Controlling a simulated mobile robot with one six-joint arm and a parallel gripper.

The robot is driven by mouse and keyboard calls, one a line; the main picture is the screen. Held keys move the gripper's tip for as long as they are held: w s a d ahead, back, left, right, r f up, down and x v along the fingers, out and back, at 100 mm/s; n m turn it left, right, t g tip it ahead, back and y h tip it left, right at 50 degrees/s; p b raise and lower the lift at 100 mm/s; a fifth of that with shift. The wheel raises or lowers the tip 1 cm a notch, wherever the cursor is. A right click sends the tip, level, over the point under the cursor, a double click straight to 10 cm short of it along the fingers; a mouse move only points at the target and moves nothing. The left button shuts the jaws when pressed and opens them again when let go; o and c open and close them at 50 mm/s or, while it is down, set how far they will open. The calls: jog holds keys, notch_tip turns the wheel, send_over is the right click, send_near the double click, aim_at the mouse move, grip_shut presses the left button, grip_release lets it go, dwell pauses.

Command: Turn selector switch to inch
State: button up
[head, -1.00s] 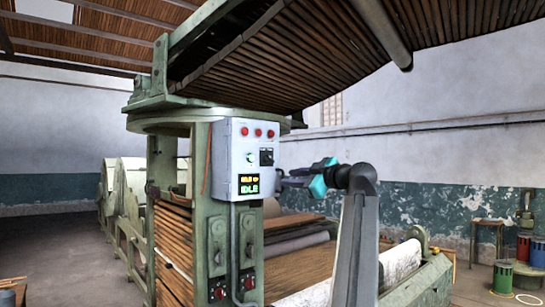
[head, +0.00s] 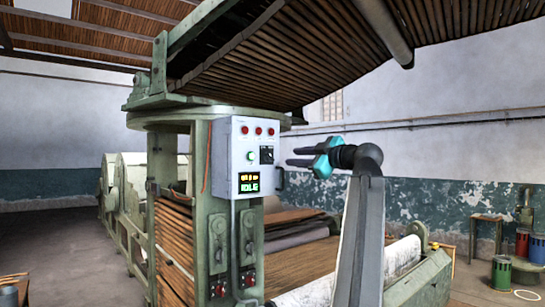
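The grey control box (head: 230,170) is mounted on the green machine post. The selector switch (head: 266,155) is a small black plate on the right part of its front face; its knob is too small for me to tell which way it points. My gripper (head: 291,157) is just right of the box, about level with the switch in the picture. Its two dark fingers point left, spread apart with a gap and nothing between them. I cannot tell how far in depth the fingertips are from the switch. The display (head: 249,183) reads IDLE in green.
Red lamps (head: 258,131) run along the top of the box, and a pale green-ringed button (head: 251,156) sits left of the switch. A dark handle (head: 280,179) sticks out from the box's right side. A slatted apron (head: 260,60) hangs overhead. A roller (head: 402,258) lies below my arm.

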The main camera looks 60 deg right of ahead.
aim_at(272, 157)
jog(key=p+x, duration=0.4)
jog(key=x, duration=0.6)
jog(key=shift+w+r+p, duration=0.1)
jog(key=shift+p, duration=0.25)
jog(key=shift+p+x, duration=0.3)
jog(key=shift+x, duration=0.55)
